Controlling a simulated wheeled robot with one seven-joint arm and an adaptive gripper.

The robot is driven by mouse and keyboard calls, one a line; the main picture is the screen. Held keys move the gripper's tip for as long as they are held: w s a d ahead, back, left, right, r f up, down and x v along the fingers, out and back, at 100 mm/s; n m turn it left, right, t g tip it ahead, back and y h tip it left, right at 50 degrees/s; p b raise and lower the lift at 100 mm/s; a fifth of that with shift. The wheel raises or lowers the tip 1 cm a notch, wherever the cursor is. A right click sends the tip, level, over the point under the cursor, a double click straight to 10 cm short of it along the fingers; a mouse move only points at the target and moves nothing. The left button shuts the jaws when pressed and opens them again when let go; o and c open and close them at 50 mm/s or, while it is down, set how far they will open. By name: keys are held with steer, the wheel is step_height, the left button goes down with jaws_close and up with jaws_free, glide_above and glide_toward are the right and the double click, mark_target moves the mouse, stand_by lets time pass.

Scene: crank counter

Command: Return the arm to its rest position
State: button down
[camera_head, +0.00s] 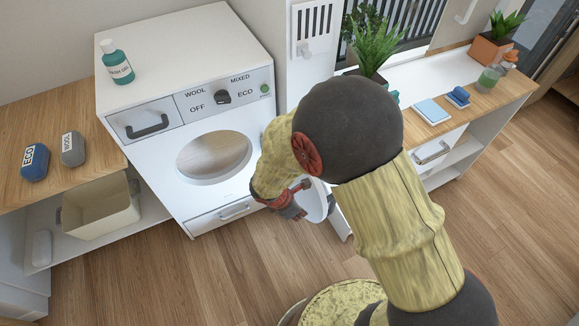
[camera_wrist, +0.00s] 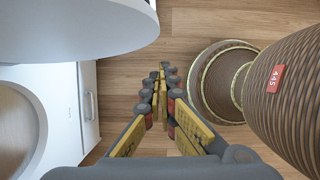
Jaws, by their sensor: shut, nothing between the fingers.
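My arm bends down in front of the white washing machine (camera_head: 185,55). My gripper (camera_head: 298,208) points downward near the machine's lower right front, and part of it is hidden behind the arm. In the wrist view the fingers of my gripper (camera_wrist: 163,72) are together with nothing between them. They hang above bare wooden floor.
The washing machine's round door (camera_head: 318,204) stands open close to my gripper; its pale disc (camera_wrist: 75,28) fills the wrist view's top left. A plant (camera_head: 376,42) stands behind the arm. Floor at lower left is clear.

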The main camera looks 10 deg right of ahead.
steer(key=s+d+r+m+t+y, duration=0.1)
steer(key=s+d+r+m, duration=0.1)
steer(key=s+r+m, duration=0.2)
steer(key=s+d+r+m+t+y, duration=0.1)
steer(key=s+d+r+m, duration=0.2)
steer(key=r+m, duration=0.7)
steer(key=s+d+r+m+t+y, duration=0.2)
steer(key=s+r+m, duration=0.4)
steer(key=r, duration=1.5)
steer(key=shift+d+m, duration=0.15)
steer(key=shift+m, duration=0.65)
